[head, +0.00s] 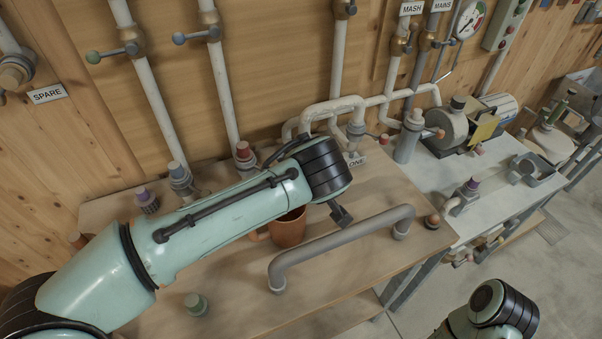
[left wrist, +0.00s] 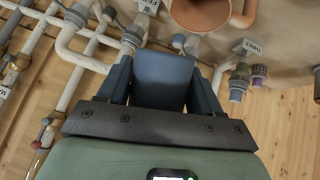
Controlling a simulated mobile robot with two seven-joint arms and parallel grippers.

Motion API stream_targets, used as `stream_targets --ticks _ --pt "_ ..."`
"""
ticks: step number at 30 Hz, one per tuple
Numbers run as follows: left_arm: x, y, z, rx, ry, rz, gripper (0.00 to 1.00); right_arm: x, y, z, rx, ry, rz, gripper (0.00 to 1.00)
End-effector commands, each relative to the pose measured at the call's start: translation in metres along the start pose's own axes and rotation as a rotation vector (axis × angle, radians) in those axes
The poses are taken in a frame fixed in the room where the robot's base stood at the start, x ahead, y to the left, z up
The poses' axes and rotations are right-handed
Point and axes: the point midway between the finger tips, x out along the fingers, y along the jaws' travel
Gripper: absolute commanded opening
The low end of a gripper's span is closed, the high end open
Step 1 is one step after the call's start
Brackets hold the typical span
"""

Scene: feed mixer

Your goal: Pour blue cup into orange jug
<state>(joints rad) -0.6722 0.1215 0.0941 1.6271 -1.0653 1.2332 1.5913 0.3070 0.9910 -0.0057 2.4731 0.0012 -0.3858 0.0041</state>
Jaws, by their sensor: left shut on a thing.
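The orange jug (head: 289,229) stands upright on the wooden bench in the head view, partly hidden behind my left forearm. Its open mouth (left wrist: 200,12) shows at the top edge of the left wrist view, with the handle on its right. The blue cup (left wrist: 165,82) is between the dark fingers of my left gripper (left wrist: 160,88), which is shut on it. The cup is below the jug in that picture, apart from it. In the head view my arm hides the cup, and only a small dark part of my left gripper (head: 341,213) shows. My right gripper is out of view.
A grey pipe handle (head: 335,243) arches over the bench right of the jug. Pipes with coloured caps, including a red-capped one (head: 243,150), line the back. A green-capped stub (head: 195,303) stands at the front left. The bench between them is mostly bare.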

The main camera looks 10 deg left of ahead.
Motion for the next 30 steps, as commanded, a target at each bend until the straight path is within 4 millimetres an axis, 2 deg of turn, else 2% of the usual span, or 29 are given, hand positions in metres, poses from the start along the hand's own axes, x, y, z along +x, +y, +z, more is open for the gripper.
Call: stream_targets --ticks 1,6,12,17,30 --pt "0.004 -0.001 0.004 0.018 0.031 -0.006 0.31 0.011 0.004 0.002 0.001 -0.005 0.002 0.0" --pt "0.011 -0.004 0.001 0.099 0.216 -0.036 0.31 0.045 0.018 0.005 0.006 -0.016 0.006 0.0" --pt "0.014 -0.007 -0.005 0.182 0.405 -0.069 0.31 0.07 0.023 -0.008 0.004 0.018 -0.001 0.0" --pt "0.011 -0.007 -0.011 0.211 0.475 -0.081 0.31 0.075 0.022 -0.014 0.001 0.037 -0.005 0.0" --pt "0.002 -0.004 -0.02 0.211 0.477 -0.081 0.31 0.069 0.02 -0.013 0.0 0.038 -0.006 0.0"
